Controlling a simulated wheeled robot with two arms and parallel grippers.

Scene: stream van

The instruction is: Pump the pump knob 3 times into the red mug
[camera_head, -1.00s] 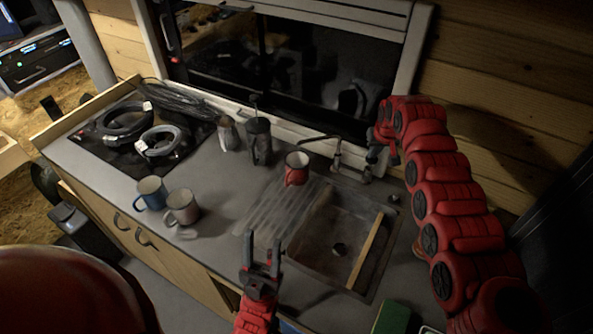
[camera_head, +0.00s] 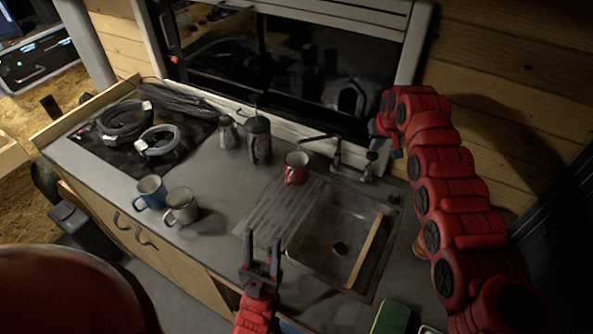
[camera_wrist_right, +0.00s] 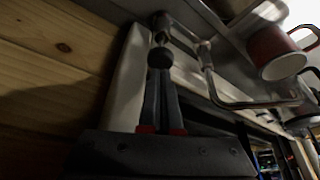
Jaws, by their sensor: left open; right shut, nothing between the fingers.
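The red mug (camera_head: 295,175) stands upright on the ridged drainboard left of the sink, near the tap spout; it also shows in the right wrist view (camera_wrist_right: 275,55). The small dark pump knob (camera_head: 371,156) tops the metal fitting behind the sink. In the right wrist view the knob (camera_wrist_right: 159,55) appears right at my fingertips; I cannot tell whether they touch. My right gripper (camera_head: 394,152) is shut and empty, close to the right of the knob and partly hidden by its arm. My left gripper (camera_head: 262,248) is open and empty above the counter's front edge.
The tap spout (camera_head: 318,138) reaches left from the fitting. A blue mug (camera_head: 150,193) and a grey mug (camera_head: 181,207) stand at the counter's left front. A French press (camera_head: 260,140) and a moka pot (camera_head: 228,132) stand by the window. The sink (camera_head: 330,240) holds a wooden strip.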

